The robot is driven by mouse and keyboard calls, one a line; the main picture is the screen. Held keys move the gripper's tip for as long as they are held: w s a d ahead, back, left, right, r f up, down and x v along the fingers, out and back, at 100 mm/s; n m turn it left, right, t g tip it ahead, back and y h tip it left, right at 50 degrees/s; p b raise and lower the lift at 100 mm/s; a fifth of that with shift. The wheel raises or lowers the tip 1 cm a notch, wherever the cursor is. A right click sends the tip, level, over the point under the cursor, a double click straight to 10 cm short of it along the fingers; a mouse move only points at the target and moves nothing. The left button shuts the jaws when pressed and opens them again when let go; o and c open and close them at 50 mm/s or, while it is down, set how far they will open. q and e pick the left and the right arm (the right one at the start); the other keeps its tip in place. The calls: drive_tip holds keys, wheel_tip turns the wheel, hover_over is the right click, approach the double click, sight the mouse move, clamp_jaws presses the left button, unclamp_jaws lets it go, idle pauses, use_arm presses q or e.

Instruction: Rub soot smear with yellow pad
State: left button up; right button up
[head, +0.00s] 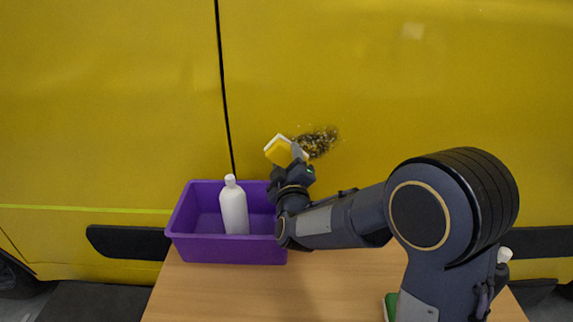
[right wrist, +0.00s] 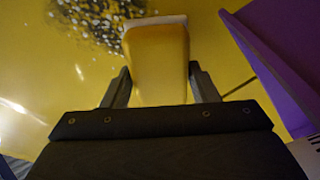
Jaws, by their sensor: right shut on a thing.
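The soot smear (head: 318,140) is a dark speckled patch on a yellow vehicle side panel in the head view. It also shows in the right wrist view (right wrist: 88,22), at upper left. My right gripper (head: 296,156) is shut on the yellow pad (head: 279,152), which has a white layer on one side. In the right wrist view the pad (right wrist: 158,62) sits between the two fingers, its white edge facing the panel and overlapping the smear's right side. I cannot tell whether the pad touches the panel. My left gripper is not in view.
A purple bin (head: 190,247) holding a white bottle (head: 234,208) stands on the wooden table (head: 230,292), left of my right gripper. A green and white item (head: 390,305) and a dark bottle with a white cap (head: 503,262) are partly hidden by my right arm.

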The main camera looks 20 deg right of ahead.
drive_tip(key=shift+w+d, duration=0.2)
drive_tip(key=shift+w, duration=0.35)
drive_tip(key=shift+w+d, duration=0.15)
drive_tip(key=shift+w, duration=0.4)
idle(0.6)
drive_tip(key=shift+d, duration=0.1)
